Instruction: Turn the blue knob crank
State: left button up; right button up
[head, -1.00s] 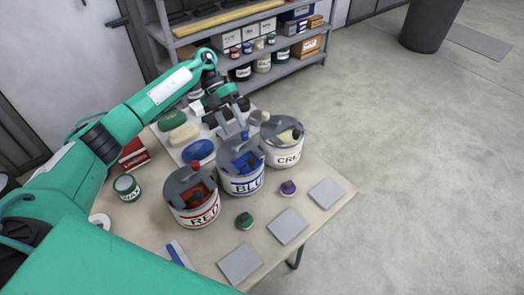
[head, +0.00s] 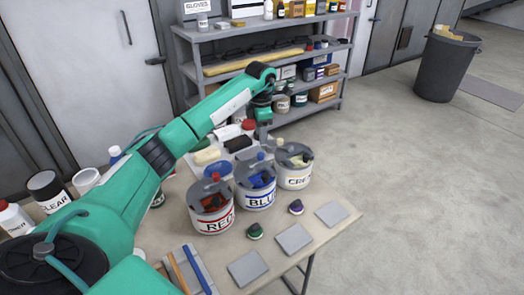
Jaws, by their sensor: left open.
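The blue can (head: 257,202), labelled with the partly readable letters BLU, stands in the middle of three paint cans on the table. A grey crank sits on its top, with a small blue knob (head: 261,155) standing up at its far side. My left gripper (head: 263,136) points down just behind and above the blue knob, at the far side of the can. It is open and small in view; a gap to the knob seems to show, but contact is hard to judge. My right gripper is not in view.
The red can (head: 212,221) with a red knob stands left of the blue can; the cream can (head: 295,181) stands close on its right. Grey pads (head: 293,238) and two small round pots lie in front. A loaded shelf (head: 187,95) stands behind the table.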

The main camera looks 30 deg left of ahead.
aim_at(260, 153)
pick_arm(q)
notch_tip(260, 153, down, 7)
jog(key=shift+f+p, duration=0.2)
jog(key=shift+p, duration=0.55)
jog(key=shift+f, duration=0.5)
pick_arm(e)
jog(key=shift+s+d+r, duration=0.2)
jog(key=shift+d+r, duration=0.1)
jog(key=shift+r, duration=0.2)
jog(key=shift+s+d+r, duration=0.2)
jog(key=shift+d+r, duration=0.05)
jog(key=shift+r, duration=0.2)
pick_arm(q)
grip_shut()
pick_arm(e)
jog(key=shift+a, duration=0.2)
